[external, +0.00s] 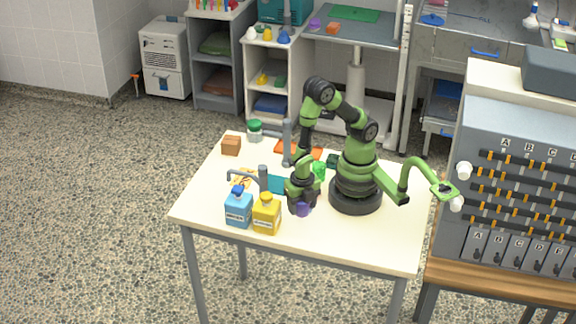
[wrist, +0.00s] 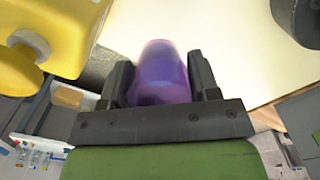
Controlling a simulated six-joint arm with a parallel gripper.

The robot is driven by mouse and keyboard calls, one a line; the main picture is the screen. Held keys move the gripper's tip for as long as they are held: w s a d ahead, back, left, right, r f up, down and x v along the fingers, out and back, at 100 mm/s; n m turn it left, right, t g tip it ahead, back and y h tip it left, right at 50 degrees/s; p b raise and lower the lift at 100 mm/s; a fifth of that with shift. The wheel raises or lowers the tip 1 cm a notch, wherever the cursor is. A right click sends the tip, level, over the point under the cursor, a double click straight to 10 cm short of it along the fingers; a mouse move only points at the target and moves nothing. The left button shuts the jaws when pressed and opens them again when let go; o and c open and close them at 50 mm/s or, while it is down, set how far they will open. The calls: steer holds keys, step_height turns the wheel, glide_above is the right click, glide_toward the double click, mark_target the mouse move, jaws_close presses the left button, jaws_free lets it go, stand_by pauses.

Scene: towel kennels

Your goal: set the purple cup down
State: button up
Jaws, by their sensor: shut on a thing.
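The purple cup (wrist: 160,75) sits between the two fingers of my gripper (wrist: 160,82) in the wrist view. The fingers are shut on it, one on each side. In the external view my gripper (external: 302,200) points down over the front middle of the white table (external: 350,235), and the purple cup (external: 303,209) shows just below it. I cannot tell whether the cup touches the table top.
A yellow bottle (external: 266,215) stands close left of my gripper, with a blue bottle (external: 238,208) beyond it. A green cup (external: 319,170) is behind. A brown block (external: 231,145) and a green-capped jar (external: 254,131) stand at the back left. The table's front right is clear.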

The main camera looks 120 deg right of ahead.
mark_target(301, 229)
steer(key=shift+f, duration=3.25)
steer(key=o, duration=1)
steer(key=shift+f, duration=0.1)
